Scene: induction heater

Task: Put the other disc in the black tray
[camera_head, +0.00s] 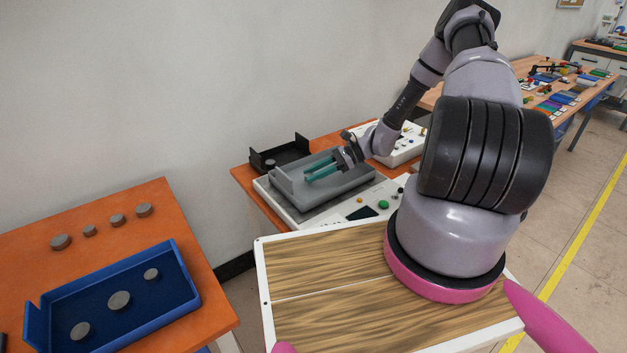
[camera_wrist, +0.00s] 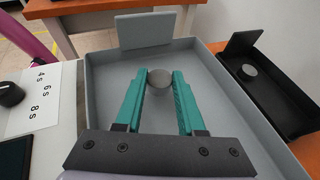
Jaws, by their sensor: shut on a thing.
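A grey disc (camera_wrist: 160,77) is between the green fingertips of my gripper (camera_wrist: 159,82) in the wrist view. The gripper is shut on it, over the grey tray (camera_wrist: 101,85); I cannot tell whether the disc touches the tray floor. In the head view my gripper (camera_head: 318,170) reaches into the grey tray (camera_head: 352,181), and the disc there is hidden. The black tray (camera_wrist: 285,100) lies just to the right of the grey tray in the wrist view, with another grey disc (camera_wrist: 246,71) inside it. The black tray (camera_head: 300,149) shows behind the grey tray in the head view.
The grey tray sits on a white device with knobs and a small screen (camera_head: 362,213). A blue tray (camera_head: 180,258) with several discs stands on the orange table at left, with more discs (camera_head: 61,241) behind it. The grey tray's upright plate (camera_wrist: 145,30) stands near the fingertips.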

